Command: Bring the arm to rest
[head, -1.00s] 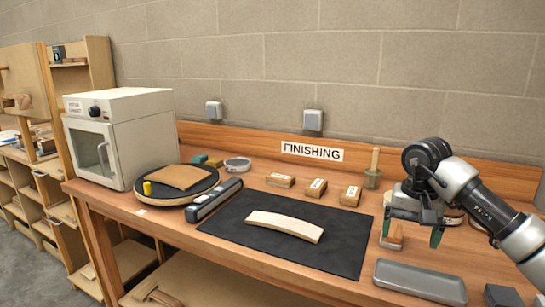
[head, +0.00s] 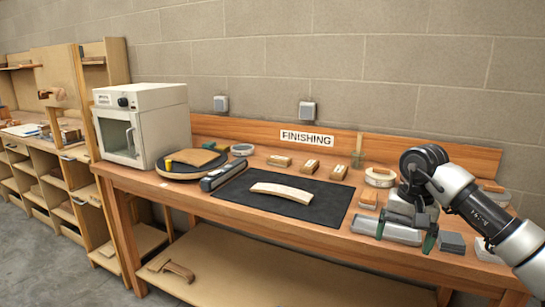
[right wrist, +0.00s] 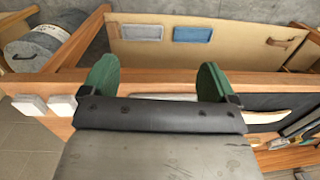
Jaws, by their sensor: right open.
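My right gripper (head: 405,237) is at the right end of the finishing bench in the head view, its fingers apart and nothing between them. Its two green fingers also show spread and empty in the right wrist view (right wrist: 157,78). The gripper is in front of a grey tray (head: 387,229) and hides part of it. A pale bent wooden piece (head: 281,191) lies on the black mat (head: 235,198), well left of the gripper. My left gripper is not in view.
A white oven-like cabinet (head: 150,122) stands at the bench's left end. A round dark turntable (head: 170,171) bears a curved brown piece (head: 196,157). Several labelled blocks sit along the back. A grey block (head: 452,243) is right of the gripper. The lower shelf (head: 250,275) is mostly clear.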

